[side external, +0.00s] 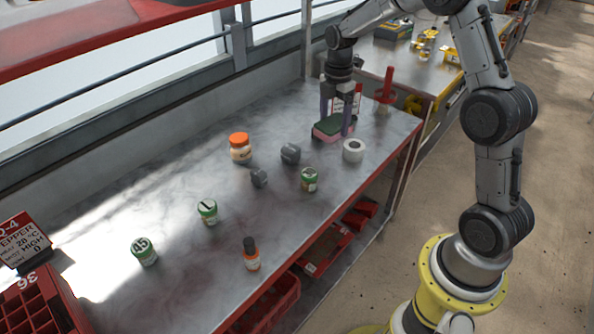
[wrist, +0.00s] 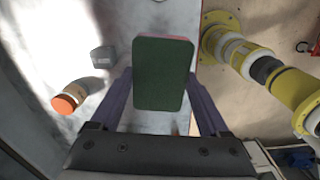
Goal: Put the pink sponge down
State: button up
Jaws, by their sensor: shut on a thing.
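The pink sponge (side external: 328,135) has a dark green top face and a pink side. My gripper (side external: 336,124) is shut on it, with one purple finger on each side, towards the far end of the metal bench. In the wrist view the sponge's green face (wrist: 163,75) fills the space between the fingers of my gripper (wrist: 160,92). A thin pink edge shows at its top and right. The sponge is low over the bench top (side external: 185,265); I cannot tell whether its underside touches.
A white roll (side external: 353,150) stands just right of the sponge, near the bench's front edge. Grey pieces (side external: 290,153), an orange-lidded jar (side external: 240,148) and a green-topped tin (side external: 309,180) stand nearer the camera. A red-handled tool (side external: 386,88) is behind. Bare bench lies left of the sponge.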

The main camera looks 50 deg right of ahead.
jog(key=w+a+r+m, duration=0.1)
jog(key=a+r+m, duration=0.1)
jog(key=a+m, duration=0.5)
jog(key=w+a+r+m, duration=0.2)
jog(key=a+m, duration=0.5)
jog(key=m, duration=0.5)
jog(key=shift+a+r+m, duration=0.15)
jog(key=shift+a+m, duration=0.25)
jog(key=a+f+n, duration=0.3)
jog(key=a+f, duration=0.3)
jog(key=f, duration=0.1)
jog(key=w+f, duration=0.3)
jog(key=w, duration=0.1)
jog(key=w+a+f, duration=0.1)
jog(key=w+f, duration=0.2)
jog(key=w, duration=0.2)
jog(key=w+a+f, duration=0.1)
jog(key=w+f, duration=0.2)
jog(key=w, duration=0.1)
jog(key=shift+w+f, duration=0.2)
jog(key=shift+f, duration=0.1)
jog(key=shift+w+f, duration=0.1)
jog(key=shift+f, duration=1.45)
